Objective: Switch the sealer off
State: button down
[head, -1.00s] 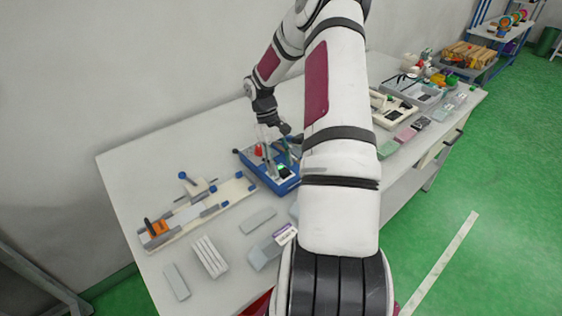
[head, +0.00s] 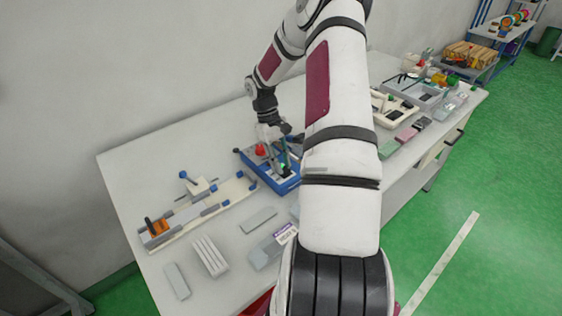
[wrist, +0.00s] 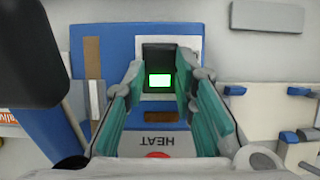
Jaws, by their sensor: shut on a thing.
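The sealer is a blue box (head: 283,187) on the bench, partly hidden by my arm in the head view; its blue body also shows in the wrist view (wrist: 41,128). On its top is a black switch (wrist: 157,55) with a bright green lit part, beside a panel marked HEAT. My gripper (wrist: 161,72) is down over the switch, one teal-padded finger on each side, shut on it. In the head view my gripper (head: 284,163) is low over the sealer, and its fingertip contact is too small to make out there.
A red knob (head: 260,150) stands close by my gripper. A pale jig with blue knobs (head: 195,207) lies to the left. Grey blocks (head: 258,220) lie in front. Trays and parts (head: 415,90) fill the right end. The back left of the bench is clear.

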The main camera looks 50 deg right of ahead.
dwell(0.7)
jog(key=c, duration=1.3)
grip_release()
jog(key=v, duration=1.2)
jog(key=shift+w, duration=0.1)
jog(key=shift+c, duration=0.3)
